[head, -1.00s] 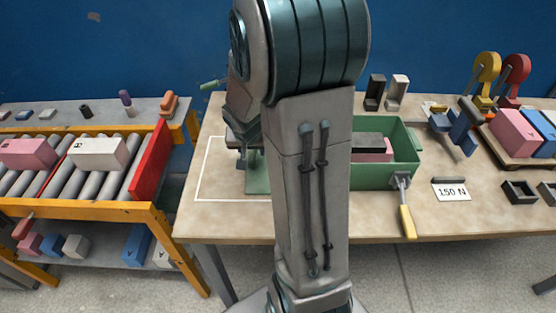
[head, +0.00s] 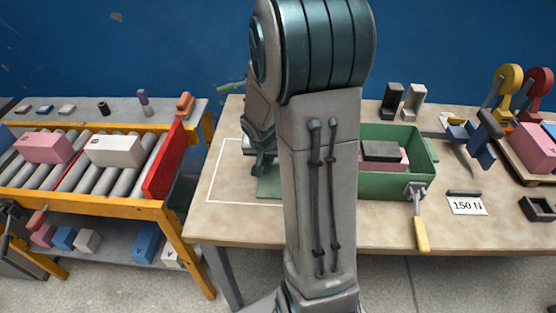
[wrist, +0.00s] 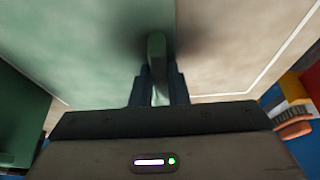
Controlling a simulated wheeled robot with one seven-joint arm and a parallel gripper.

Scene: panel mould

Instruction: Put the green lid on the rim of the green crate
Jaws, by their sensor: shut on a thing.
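The green lid (head: 269,187) appears to lie flat on the table inside a white outline, mostly hidden behind my arm in the head view. In the wrist view the lid (wrist: 85,50) fills the upper left, with its upright handle (wrist: 157,50) in the middle. My gripper (wrist: 158,88) is shut on that handle; in the head view my gripper (head: 264,165) is partly hidden. The green crate (head: 400,187) stands open on the table right of my arm, holding a pink block with a dark block on top. Its left end is hidden by my arm.
A clamp with a yellow handle (head: 420,230) sits on the crate's front. A 150 N card (head: 467,206) lies to its right. Black and white brackets (head: 391,98) stand behind the crate. A roller conveyor (head: 120,170) with a red end plate is at the left.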

